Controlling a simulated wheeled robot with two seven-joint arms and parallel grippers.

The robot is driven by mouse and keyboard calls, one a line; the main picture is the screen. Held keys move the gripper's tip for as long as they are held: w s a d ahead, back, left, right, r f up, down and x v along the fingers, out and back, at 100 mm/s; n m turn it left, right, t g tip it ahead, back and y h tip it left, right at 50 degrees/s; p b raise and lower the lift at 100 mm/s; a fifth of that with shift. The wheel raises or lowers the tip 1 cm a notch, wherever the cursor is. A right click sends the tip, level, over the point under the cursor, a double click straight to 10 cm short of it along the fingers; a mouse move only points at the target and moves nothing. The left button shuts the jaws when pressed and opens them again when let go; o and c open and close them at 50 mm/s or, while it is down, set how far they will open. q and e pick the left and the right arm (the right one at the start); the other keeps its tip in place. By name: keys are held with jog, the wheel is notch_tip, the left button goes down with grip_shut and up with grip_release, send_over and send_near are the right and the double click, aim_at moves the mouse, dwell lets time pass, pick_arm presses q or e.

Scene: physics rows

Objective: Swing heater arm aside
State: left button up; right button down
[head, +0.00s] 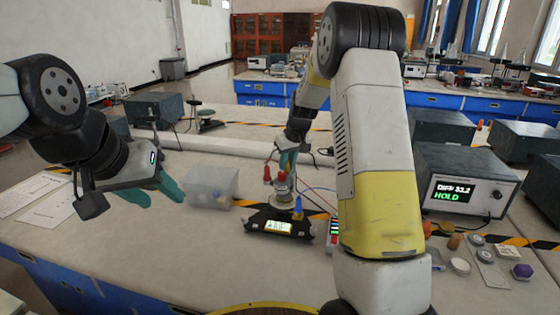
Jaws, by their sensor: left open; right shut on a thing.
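A small apparatus with red knobs (282,180) and a round metal body stands near the middle of the table, behind a black unit with a lit display (279,227). My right gripper (286,166), with teal fingers, reaches down to its top from behind. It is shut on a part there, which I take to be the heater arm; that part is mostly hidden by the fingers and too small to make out. My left gripper (152,196) is open and empty over the left of the table, left of the clear box.
A clear plastic box (211,187) stands left of the apparatus. A grey meter reading HOLD (459,185) stands at the right, with small discs and a purple knob (522,271) before it. My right arm hides part of the table.

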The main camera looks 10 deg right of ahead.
jog(key=w+a+m+g+h, duration=0.1)
jog(key=w+a+m+h, duration=0.2)
jog(key=m, duration=1)
jog(key=shift+w+m+h, duration=0.3)
jog(key=shift+w+h, duration=0.7)
jog(key=shift+w, duration=0.4)
jog(key=shift+w+m, duration=0.1)
jog(key=shift+m, duration=0.3)
jog(key=c, duration=1.3)
grip_release()
jog(key=shift+g, duration=0.3)
jog(key=shift+r, duration=0.15)
